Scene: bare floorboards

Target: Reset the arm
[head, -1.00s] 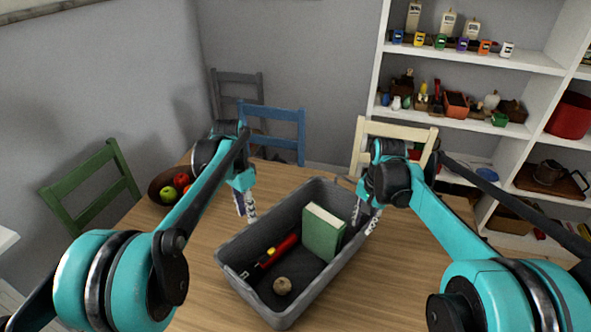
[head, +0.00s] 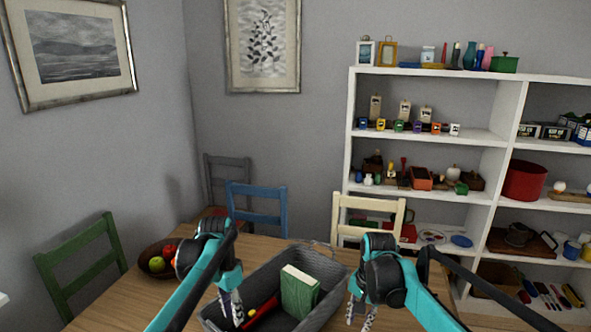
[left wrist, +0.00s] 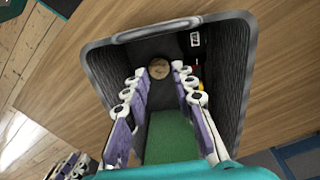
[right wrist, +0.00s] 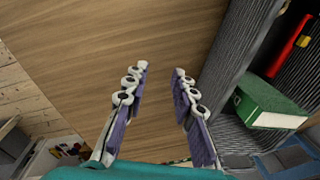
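My left gripper (head: 231,306) is at the left side of the grey bin in the head view. In the left wrist view my left gripper (left wrist: 165,82) is open and empty, with the bin's inside behind its fingers. My right gripper (head: 361,316) is beside the bin's right side in the head view. In the right wrist view it is open and empty (right wrist: 160,75), over bare table top.
The grey bin (head: 333,287) holds a green book (head: 298,291), a red item (head: 264,308) and a round tan object (left wrist: 159,68). A fruit bowl (head: 147,266) is at the left. Chairs surround the wooden table (head: 120,300); a white shelf (head: 420,82) stands behind.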

